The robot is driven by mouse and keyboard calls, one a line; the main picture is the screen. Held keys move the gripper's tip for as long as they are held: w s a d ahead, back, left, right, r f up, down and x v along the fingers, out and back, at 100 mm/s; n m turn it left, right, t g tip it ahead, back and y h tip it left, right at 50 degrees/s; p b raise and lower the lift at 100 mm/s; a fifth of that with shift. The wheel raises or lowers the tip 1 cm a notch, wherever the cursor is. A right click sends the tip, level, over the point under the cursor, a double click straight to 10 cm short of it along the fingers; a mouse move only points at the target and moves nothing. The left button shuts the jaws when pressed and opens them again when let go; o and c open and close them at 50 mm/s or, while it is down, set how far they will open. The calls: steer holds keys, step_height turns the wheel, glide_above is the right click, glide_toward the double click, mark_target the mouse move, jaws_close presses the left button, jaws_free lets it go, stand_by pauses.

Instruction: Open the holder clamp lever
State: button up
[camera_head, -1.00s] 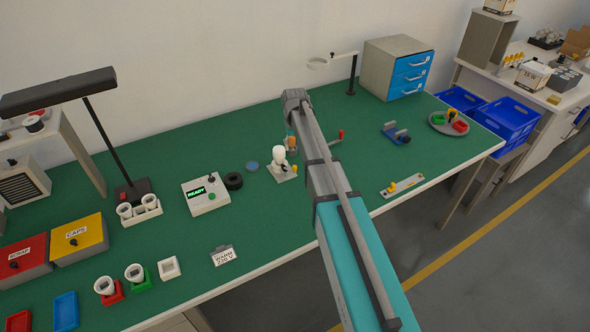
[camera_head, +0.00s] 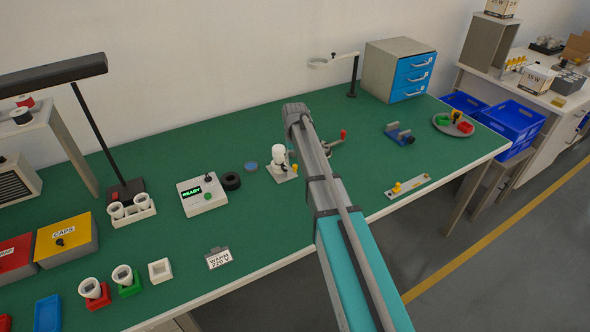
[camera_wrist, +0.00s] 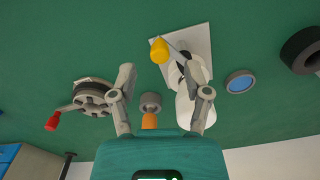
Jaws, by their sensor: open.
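The holder (camera_head: 281,172) is a pale plate on the green bench, with a white bulb-shaped piece (camera_head: 279,155) standing on it. A small lever with a yellow tip (camera_head: 294,168) sits at its right edge. In the wrist view the yellow lever tip (camera_wrist: 159,50) lies at the plate's (camera_wrist: 190,42) left side, and the white piece (camera_wrist: 187,105) partly covers the plate. My gripper (camera_wrist: 166,84) is open above this area, its right finger overlapping the white piece in view. The lever tip appears beyond and between the fingertips. In the head view my arm hides the fingers.
A crank device with a red handle (camera_wrist: 52,122) is left in the wrist view. A grey ring with an orange part (camera_wrist: 149,121) shows between the fingers. A blue disc (camera_head: 250,166) and black ring (camera_head: 230,181) lie left of the holder in the head view.

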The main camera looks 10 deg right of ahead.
mark_target(289, 169)
steer(key=shift+f+b, duration=1.15)
steer(key=shift+f, duration=0.25)
jaws_close()
